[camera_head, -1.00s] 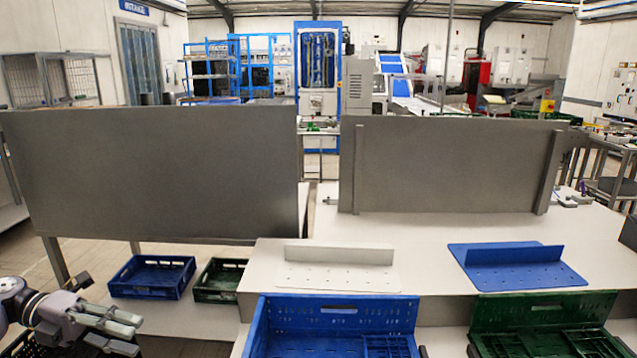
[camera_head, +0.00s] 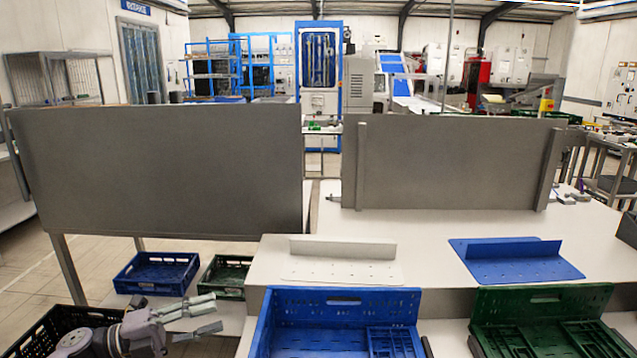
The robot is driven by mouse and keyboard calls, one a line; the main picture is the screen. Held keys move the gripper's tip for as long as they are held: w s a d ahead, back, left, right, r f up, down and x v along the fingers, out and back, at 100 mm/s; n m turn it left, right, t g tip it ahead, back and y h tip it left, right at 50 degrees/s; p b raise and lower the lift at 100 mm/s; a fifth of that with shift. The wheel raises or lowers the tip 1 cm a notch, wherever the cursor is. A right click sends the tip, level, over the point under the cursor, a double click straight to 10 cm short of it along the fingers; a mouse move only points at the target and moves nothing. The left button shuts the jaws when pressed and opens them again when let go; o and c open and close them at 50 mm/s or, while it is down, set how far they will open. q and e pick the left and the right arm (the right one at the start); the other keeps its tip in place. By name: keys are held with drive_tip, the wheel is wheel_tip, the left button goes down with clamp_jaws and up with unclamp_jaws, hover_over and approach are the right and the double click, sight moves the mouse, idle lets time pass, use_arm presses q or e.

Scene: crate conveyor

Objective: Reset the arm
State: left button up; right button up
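My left gripper (camera_head: 215,313) is at the lower left, its arm coming in from the bottom left. Its two grey fingers point right and stand apart, with nothing between them. It is in front of the small blue crate (camera_head: 125,286) and the small green crate (camera_head: 208,288), and left of the large blue crate (camera_head: 335,296). A black crate (camera_head: 38,335) shows behind and left of the wrist. My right gripper is not in view.
A large green crate (camera_head: 545,297) stands at the lower right. A white angled plate (camera_head: 342,250) and a blue one (camera_head: 510,258) lie on the white table (camera_head: 425,250). Two grey panels (camera_head: 160,170) (camera_head: 450,160) stand upright behind. The tabletop between the plates is clear.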

use_arm(q)
drive_tip(key=w+d+f+n+t+y, duration=0.2)
drive_tip(key=d+f+n+t+y, duration=0.15)
drive_tip(key=n+t+y, duration=0.6)
drive_tip(key=s+a+f+n+g+y, duration=0.2)
drive_tip(key=s+a+f+n+y, duration=0.2)
drive_tip(key=s+f+n+y, duration=0.65)
drive_tip(key=s+d+f+n+g+h, duration=0.1)
drive_tip(key=s+f+n+g, duration=0.4)
drive_tip(key=s, duration=0.7)
drive_tip(key=s+f+n+g+h, duration=0.1)
drive_tip(key=s+f+n+g, duration=0.4)
drive_tip(key=s, duration=0.6)
wheel_tip(320, 180, down, 29)
drive_tip(key=s+m+g+b, duration=0.1)
drive_tip(key=g+b, duration=0.1)
drive_tip(key=b, duration=0.1)
drive_tip(key=s+a+f+g+b, duration=0.1)
drive_tip(key=s+a+f+b, duration=0.1)
drive_tip(key=s+f, duration=1.5)
drive_tip(key=shift+a+f+b, duration=0.3)
drive_tip(key=shift+a+f, duration=0.05)
drive_tip(key=shift+f, duration=0.35)
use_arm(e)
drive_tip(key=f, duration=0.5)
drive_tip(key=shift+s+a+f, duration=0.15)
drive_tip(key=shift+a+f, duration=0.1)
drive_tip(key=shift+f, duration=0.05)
